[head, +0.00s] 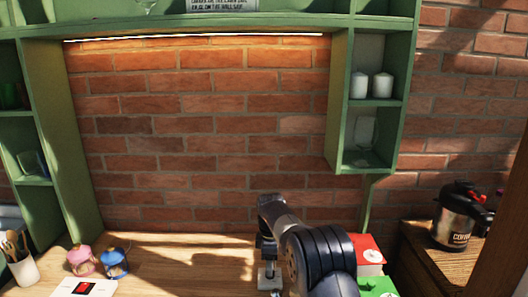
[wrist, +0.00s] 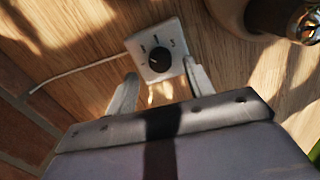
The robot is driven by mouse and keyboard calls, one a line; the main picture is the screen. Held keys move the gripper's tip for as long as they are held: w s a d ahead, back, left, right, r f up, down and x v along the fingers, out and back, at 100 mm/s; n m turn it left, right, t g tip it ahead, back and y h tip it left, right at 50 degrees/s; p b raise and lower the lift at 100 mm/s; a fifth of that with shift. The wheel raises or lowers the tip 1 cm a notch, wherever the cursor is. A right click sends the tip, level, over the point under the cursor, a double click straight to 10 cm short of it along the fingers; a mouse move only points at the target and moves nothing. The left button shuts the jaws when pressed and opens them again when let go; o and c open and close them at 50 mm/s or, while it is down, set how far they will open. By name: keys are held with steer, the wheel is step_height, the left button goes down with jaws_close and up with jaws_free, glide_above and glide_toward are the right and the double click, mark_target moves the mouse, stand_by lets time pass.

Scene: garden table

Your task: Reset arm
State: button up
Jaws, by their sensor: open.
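My gripper (wrist: 162,68) is open, with its two fingers apart and nothing held between them. In the head view my gripper (head: 268,276) hangs low over the wooden table (head: 190,262), near the brick wall, and my arm partly hides it. In the wrist view a small white box with a black knob (wrist: 155,50) lies on the wood just beyond the fingertips. I cannot tell whether the fingers touch it. A white cable runs left from the box.
A pink jar (head: 82,261), a blue jar (head: 114,263) and a utensil cup (head: 22,269) stand at left. A red box (head: 368,252) and a green box (head: 376,286) sit right of my arm. A green shelf (head: 345,110) overhangs the back. The table's middle-left is clear.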

step_height(320, 180, up, 7)
step_height(320, 180, down, 10)
steer(key=shift+f+p, duration=0.15)
steer(key=shift+p, duration=0.25)
steer(key=shift+m, duration=0.4)
steer(key=m, duration=0.3)
steer(key=shift+m, duration=0.4)
steer(key=m, duration=0.5)
steer(key=shift+b, duration=0.3)
steer(key=m, duration=0.5)
steer(key=shift+m, duration=0.3)
steer(key=m+b, duration=0.1)
steer(key=m, duration=0.3)
steer(key=shift+m, duration=0.3)
